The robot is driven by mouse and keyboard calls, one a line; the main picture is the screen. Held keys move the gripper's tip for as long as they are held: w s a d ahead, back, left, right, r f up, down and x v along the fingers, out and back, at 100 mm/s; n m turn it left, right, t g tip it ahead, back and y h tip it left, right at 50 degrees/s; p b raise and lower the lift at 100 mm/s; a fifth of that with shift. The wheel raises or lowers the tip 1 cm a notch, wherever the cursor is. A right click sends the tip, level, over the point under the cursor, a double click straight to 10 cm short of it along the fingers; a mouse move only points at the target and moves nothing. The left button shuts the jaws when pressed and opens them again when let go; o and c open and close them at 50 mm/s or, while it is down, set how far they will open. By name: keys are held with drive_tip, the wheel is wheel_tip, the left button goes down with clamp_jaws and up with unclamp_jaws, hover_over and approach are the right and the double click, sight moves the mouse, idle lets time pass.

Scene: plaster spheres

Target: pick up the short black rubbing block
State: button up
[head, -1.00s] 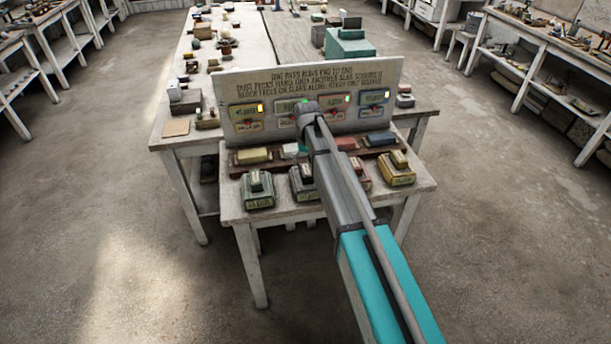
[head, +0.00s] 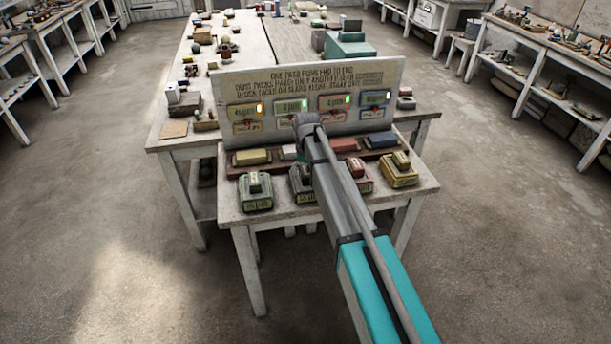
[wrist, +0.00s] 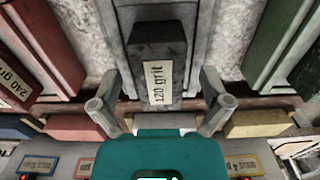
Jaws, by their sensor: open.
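The short black rubbing block (wrist: 157,60) fills the upper middle of the wrist view, with a white "120 grit" label on it. It lies over a grey slab (wrist: 197,45). My gripper (wrist: 160,106) is open, with one finger to each side of the block's near end and a visible gap on both sides. No contact shows. In the head view my own arm hides the gripper and part of the dark block set (head: 300,190) on the small white table (head: 290,222).
A green block set (head: 256,192) stands left of the dark one; red (head: 364,184) and yellow (head: 399,178) sets stand to the right. Behind them, a brown rack holds coloured bars, including a pale one (wrist: 160,121). An upright sign board (head: 300,75) with lit panels stands behind the rack.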

clamp_jaws()
idle(0.6)
drive_tip(key=shift+r, duration=0.15)
wheel_tip(320, 180, up, 3)
drive_tip(key=p, duration=0.3)
drive_tip(key=s+d+r+p, duration=0.5)
drive_tip(key=s+r+p, duration=0.4)
drive_tip(key=s, duration=0.4)
drive_tip(key=shift+r+p, duration=0.35)
drive_tip(key=shift+p, duration=0.2)
